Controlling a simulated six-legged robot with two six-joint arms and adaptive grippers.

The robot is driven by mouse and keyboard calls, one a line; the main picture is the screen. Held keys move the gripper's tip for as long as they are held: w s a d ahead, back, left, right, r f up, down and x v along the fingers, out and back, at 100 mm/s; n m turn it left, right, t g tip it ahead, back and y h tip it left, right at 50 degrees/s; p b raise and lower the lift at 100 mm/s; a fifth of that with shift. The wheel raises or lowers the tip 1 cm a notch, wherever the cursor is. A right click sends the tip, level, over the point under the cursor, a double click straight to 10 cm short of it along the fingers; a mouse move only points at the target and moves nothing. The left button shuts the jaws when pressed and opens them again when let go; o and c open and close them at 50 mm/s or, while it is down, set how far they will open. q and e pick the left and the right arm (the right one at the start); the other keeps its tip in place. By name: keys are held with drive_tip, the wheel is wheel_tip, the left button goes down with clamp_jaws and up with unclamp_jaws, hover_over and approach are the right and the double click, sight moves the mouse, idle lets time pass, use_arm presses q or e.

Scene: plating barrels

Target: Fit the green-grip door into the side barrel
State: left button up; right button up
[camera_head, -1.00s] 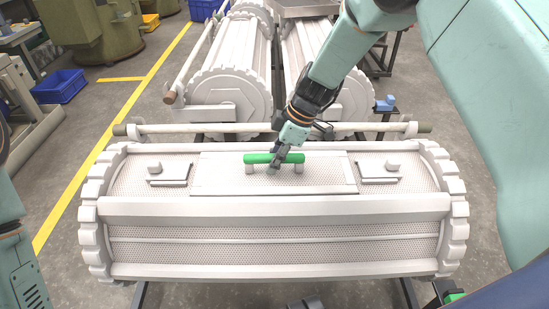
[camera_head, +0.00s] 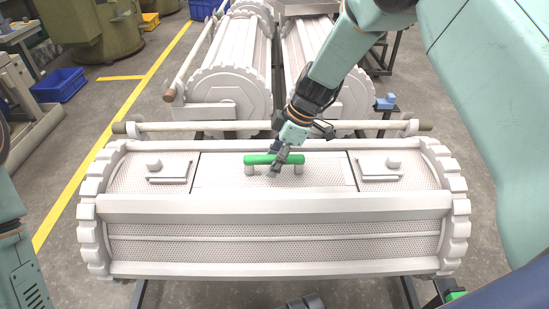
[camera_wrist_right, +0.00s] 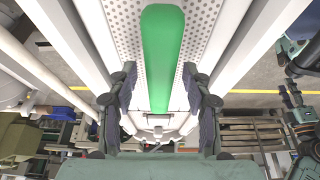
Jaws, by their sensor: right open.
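The door (camera_head: 220,178), a pale perforated panel with a green grip (camera_head: 258,160) on two posts, lies in the opening on top of the side barrel (camera_head: 270,205). It looks about level with the barrel's face, with thin dark gaps at its left and right ends. My right gripper (camera_head: 282,168) is over the middle of the grip. In the right wrist view the green grip (camera_wrist_right: 165,55) runs between my right gripper's open fingers (camera_wrist_right: 162,108), with room on both sides. My left arm shows only at the left edge; I do not make out its gripper.
Clamps (camera_head: 153,163) and (camera_head: 393,162) sit on the barrel beside the door's two ends. A pale rod (camera_head: 180,127) runs behind the barrel. Two more barrels (camera_head: 228,85) stand behind it. A blue crate (camera_head: 60,86) is on the floor at left.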

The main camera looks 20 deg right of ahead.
drive_tip(key=v, duration=1.2)
drive_tip(key=shift+s, duration=0.15)
